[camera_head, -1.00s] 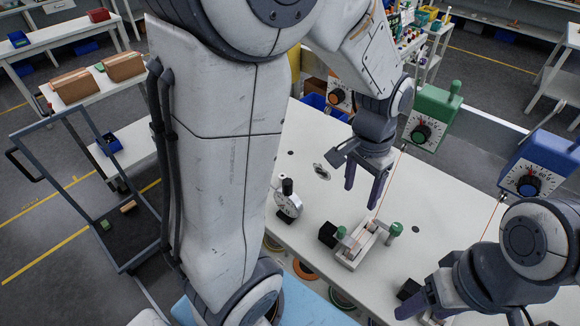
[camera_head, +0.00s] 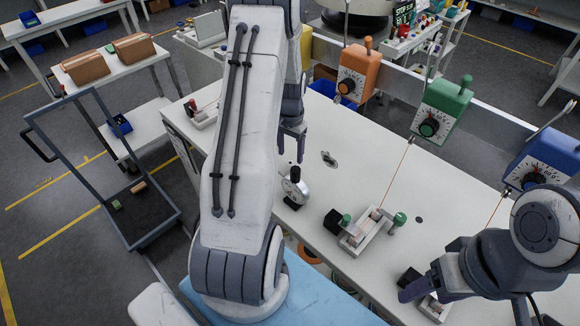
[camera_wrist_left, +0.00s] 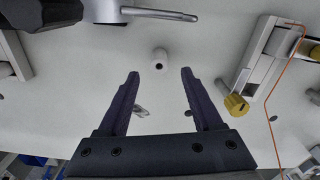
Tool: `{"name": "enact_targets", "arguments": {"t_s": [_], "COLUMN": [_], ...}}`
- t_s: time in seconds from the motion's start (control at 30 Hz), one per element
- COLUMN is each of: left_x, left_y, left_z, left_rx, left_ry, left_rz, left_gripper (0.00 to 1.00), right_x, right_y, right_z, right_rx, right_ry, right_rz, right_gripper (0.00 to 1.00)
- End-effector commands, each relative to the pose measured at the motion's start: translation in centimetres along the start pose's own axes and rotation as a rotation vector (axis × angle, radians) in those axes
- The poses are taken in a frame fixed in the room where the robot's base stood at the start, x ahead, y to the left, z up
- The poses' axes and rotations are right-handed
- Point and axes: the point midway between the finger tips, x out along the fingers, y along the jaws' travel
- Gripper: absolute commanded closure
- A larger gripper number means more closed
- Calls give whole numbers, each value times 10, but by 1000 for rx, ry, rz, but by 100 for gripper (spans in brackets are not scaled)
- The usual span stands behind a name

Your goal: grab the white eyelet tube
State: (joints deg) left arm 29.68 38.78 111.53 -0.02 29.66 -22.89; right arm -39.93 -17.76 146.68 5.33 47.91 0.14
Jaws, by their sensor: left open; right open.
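A small white tube (camera_wrist_left: 160,59) with a dark hole in its end shows in the left wrist view, just beyond the fingertips and centred between them. It looks like the white eyelet tube. I cannot make it out in the head view, where my left arm covers part of the table. My left gripper (camera_head: 291,155) points down over the back left of the table; it also shows in the left wrist view (camera_wrist_left: 160,73), open and empty. My right gripper (camera_head: 418,297) is low at the front right of the table, by a fixture.
A dial device (camera_head: 294,186) with a black knob stands near my left gripper. A green-knobbed clamp fixture (camera_head: 366,232) stands to its right with an orange wire running to the green box (camera_head: 441,108). Orange (camera_head: 358,72) and blue (camera_head: 541,160) boxes line the back rail.

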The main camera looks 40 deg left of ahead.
Motion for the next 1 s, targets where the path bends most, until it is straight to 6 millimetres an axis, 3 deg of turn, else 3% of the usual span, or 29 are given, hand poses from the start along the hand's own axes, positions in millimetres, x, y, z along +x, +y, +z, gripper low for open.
{"name": "enact_targets", "arguments": {"t_s": [0.2, 0.33, 0.67, 0.83, 1.0], "left_x": [25, 42, 49, 48, 48], "left_y": [1, 1, 1, 1, 1], "left_z": [2, 1, 1, 1, 1], "left_rx": [0, 0, 0, 0, 0], "left_ry": [-6, -3, 0, 0, 0], "left_rz": [3, 1, 0, 0, 0], "left_gripper": [33, 33, 33, 98, 100], "right_x": [-20, -23, -23, -23, -23], "right_y": [-1, -2, -2, -2, -2], "right_z": [-1, -1, -1, -1, -1], "right_rx": [0, -1, -2, -2, -2], "right_ry": [0, 0, 0, 0, 0], "right_rz": [0, 0, 0, 0, 0], "right_gripper": [34, 34, 34, 34, 34]}}
